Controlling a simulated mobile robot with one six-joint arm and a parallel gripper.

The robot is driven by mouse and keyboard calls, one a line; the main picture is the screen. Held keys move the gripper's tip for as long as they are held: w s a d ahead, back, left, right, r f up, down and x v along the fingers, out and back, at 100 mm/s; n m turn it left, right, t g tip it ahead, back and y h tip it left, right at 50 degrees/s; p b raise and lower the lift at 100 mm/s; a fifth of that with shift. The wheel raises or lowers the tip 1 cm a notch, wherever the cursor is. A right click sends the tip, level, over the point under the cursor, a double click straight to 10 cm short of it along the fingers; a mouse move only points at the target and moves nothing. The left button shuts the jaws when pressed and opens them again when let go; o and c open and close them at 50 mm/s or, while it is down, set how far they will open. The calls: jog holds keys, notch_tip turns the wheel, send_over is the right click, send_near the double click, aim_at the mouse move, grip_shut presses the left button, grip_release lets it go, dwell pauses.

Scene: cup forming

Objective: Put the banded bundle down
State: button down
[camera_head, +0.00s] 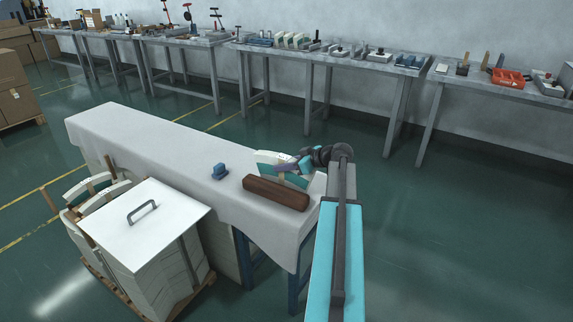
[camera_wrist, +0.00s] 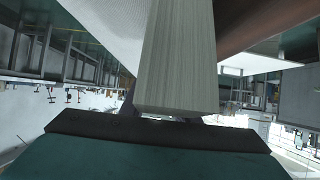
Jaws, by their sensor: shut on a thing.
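The banded bundle (camera_head: 267,157) is a curved white stack with a tan band, at the right end of the cloth-covered table (camera_head: 150,137) in the head view. My gripper (camera_head: 292,167) is shut on it from the right. In the wrist view the bundle (camera_wrist: 180,60) shows as a thick stack of thin layered sheets, its end close to the dark gripper body (camera_wrist: 160,133). The bundle is behind the brown wooden block (camera_head: 276,193), which hides its lower edge. I cannot tell whether the bundle touches the cloth.
A small blue object (camera_head: 219,172) sits on the cloth left of the block. A white-lidded stack (camera_head: 145,235) with a handle stands on a pallet in front, with more curved bundles (camera_head: 90,188) beside it. The cloth's left half is clear. Cluttered benches (camera_head: 335,62) line the wall.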

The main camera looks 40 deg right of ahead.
jog(key=shift+f, duration=0.1)
jog(key=c, duration=1.4)
grip_release()
jog(key=shift+o, duration=0.2)
jog(key=v, duration=1.2)
jog(key=shift+p, duration=0.35)
